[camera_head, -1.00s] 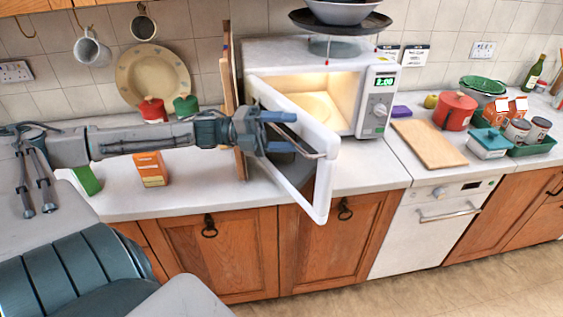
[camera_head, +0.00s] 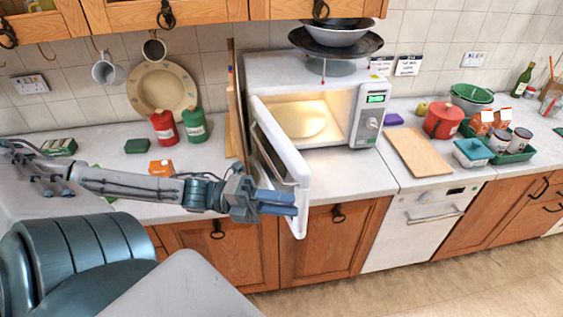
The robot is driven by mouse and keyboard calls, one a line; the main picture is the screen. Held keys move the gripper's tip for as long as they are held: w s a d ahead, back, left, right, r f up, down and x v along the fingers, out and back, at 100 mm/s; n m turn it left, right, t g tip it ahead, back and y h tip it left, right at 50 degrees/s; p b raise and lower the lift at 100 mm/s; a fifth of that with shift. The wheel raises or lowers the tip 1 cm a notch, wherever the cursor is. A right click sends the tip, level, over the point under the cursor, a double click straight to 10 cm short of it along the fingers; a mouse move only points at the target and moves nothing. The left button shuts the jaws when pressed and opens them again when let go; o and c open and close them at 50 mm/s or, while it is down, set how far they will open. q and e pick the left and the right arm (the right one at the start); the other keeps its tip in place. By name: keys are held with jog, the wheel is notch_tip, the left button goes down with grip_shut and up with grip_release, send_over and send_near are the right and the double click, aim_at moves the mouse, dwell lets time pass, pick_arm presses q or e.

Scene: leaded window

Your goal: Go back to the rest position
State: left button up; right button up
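My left gripper (camera_head: 292,203) is in front of the counter, low beside the lower part of the open microwave door (camera_head: 299,190). Its two blue fingers overlap in the picture, so the gap between them is unclear. I see nothing held in them. Whether they touch the door cannot be told. The microwave (camera_head: 357,112) stands on the counter, its inside lit and its display green. My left arm reaches in from the left across the counter front. My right gripper is out of view.
A red canister (camera_head: 164,127) and a green canister (camera_head: 195,126) stand left of the microwave, near an orange carton (camera_head: 161,167). A wooden board (camera_head: 417,152) and a red pot (camera_head: 444,120) are to the right. Wall cupboards (camera_head: 170,14) hang above. The floor (camera_head: 400,290) is clear.

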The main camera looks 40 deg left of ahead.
pick_arm(q)
jog(key=w+a+f+n+t+y, duration=0.2)
jog(key=f+n+y, duration=0.55)
jog(key=n, duration=0.25)
jog(key=w+a+f+n+t+y, duration=0.1)
jog(key=a+f+n+t+y, duration=0.1)
jog(key=f+n+y, duration=0.7)
jog(key=s+d+f+n+g+y, duration=0.25)
jog(key=s+f+n+g, duration=0.35)
jog(key=s+n+g, duration=0.5)
notch_tip(320, 180, down, 36)
jog(key=s+a+n+b, duration=0.1)
jog(key=a+n+b, duration=0.1)
jog(key=b, duration=0.5)
jog(key=s+f+b, duration=0.3)
jog(key=s+f, duration=0.6)
jog(key=f, duration=0.4)
jog(key=s+a+f+b, duration=0.1)
jog(key=s+f+b, duration=0.2)
jog(key=s+f, duration=0.7)
notch_tip(320, 180, down, 4)
jog(key=shift+a+h, duration=0.15)
jog(key=shift+h, duration=0.15)
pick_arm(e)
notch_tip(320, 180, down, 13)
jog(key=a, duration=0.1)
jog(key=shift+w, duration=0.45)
